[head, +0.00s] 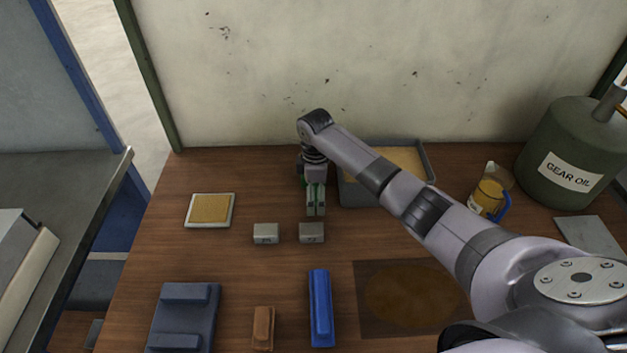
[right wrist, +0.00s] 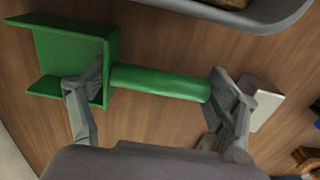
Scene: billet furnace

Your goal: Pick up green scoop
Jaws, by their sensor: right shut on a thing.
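The green scoop shows best in the right wrist view (right wrist: 160,82), with an open square-sided head at the left and a round handle to the right. My right gripper (right wrist: 155,95) is shut on the scoop, one finger against the head end and the other at the far end of the handle. In the head view my right gripper (head: 316,205) points down at the back middle of the wooden table. There only slivers of green show around it; the gripper hides most of the scoop. I cannot tell whether the scoop touches the table. My left gripper is in neither view.
A grey tray (head: 358,196) stands right of the gripper, partly behind my arm. Two grey blocks (head: 265,233) (head: 311,233) sit just in front. A jug (head: 489,195) and gear oil can (head: 570,152) stand right. A blue bar (head: 321,308) lies nearer. The wall is close behind.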

